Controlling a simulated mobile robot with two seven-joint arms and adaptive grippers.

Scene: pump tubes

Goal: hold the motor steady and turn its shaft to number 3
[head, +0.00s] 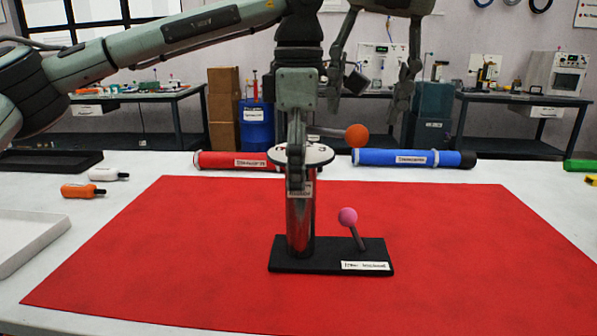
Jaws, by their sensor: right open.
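The motor (300,228) is a shiny upright cylinder on a black base (285,264). A white disc (323,155) with small marks sits on top; its numbers are too small to read. A grey rod with an orange ball (357,134) sticks out to the right above the disc, probably the shaft's handle. A pink-knobbed lever (347,216) stands on the base. My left gripper (296,185) points down in front of the disc and the motor's upper part, seen edge-on; I cannot tell whether it grips. My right gripper (368,98) is open and empty, above and behind the orange ball.
A red mat (450,250) lies under the motor, with free room around it. Red (235,160) and blue (410,158) tubes lie along its back edge. Orange (82,191) and white (105,174) small items and a white tray (30,240) are at the left.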

